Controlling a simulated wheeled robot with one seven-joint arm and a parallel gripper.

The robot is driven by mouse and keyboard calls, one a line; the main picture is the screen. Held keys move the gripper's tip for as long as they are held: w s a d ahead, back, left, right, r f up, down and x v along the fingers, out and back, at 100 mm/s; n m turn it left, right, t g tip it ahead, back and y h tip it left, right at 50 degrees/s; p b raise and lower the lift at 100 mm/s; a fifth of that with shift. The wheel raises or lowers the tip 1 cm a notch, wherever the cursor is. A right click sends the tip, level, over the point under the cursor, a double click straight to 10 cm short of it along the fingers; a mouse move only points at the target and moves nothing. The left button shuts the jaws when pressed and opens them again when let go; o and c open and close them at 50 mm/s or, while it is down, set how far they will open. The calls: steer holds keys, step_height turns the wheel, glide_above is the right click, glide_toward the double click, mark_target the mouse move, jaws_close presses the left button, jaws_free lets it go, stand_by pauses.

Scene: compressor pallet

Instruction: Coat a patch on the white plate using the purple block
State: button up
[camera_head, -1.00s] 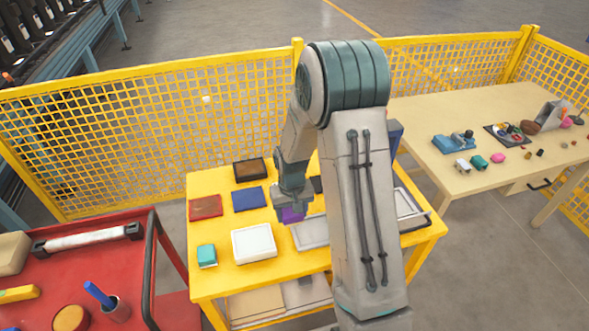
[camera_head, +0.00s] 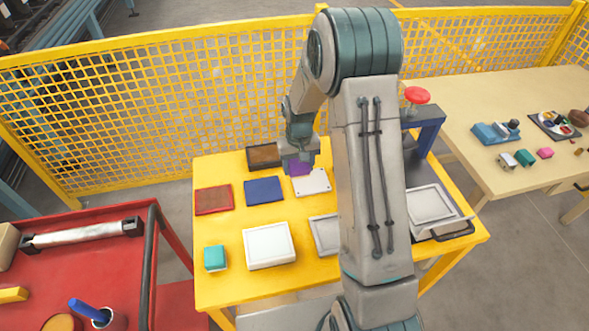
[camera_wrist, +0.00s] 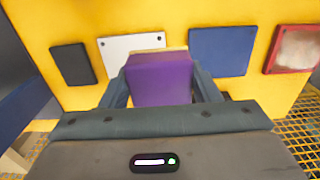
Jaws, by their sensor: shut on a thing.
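My gripper (camera_head: 299,158) is shut on the purple block (camera_head: 300,169), which also shows between the fingers in the wrist view (camera_wrist: 160,78). A thin white plate with small dark dots (camera_head: 316,183) lies on the yellow table just in front of the block; it also shows in the wrist view (camera_wrist: 118,47), partly hidden by the block. I cannot tell whether the block touches it. A thicker white slab with a raised rim (camera_head: 269,247) lies nearer the front. No coated patch can be made out on either.
A blue pad (camera_head: 264,191), a red-framed pad (camera_head: 213,199), a dark-framed brown tray (camera_head: 263,152) and a teal block (camera_head: 215,258) share the yellow table. A grey tray (camera_head: 324,236) is partly behind my arm. A yellow mesh fence (camera_head: 130,115) stands behind.

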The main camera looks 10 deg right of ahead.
mark_target(295, 164)
steer(key=shift+w+a+f+b, duration=0.15)
steer(key=shift+w+f+b, duration=1)
steer(key=shift+w+b, duration=0.25)
